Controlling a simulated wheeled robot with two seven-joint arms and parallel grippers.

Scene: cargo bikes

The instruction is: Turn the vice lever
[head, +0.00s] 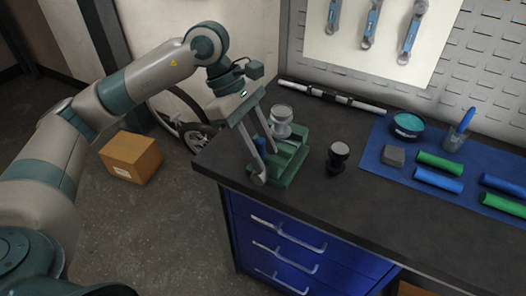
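A green vice (291,163) stands at the left end of the dark workbench, with a round silver part (281,114) at its top. My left gripper (265,161) reaches down over the near left side of the vice. Its two long grey fingers are spread apart, so it is open. The fingers hide much of the vice's left side, and I cannot make out the lever clearly. My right gripper is not in view.
The workbench (330,210) has blue drawers with grey handles. A dark round-topped object (338,157) stands right of the vice. A silver-and-black bar (330,97) lies behind. A blue mat (375,150) holds tools at right. A cardboard box (131,157) sits on the floor.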

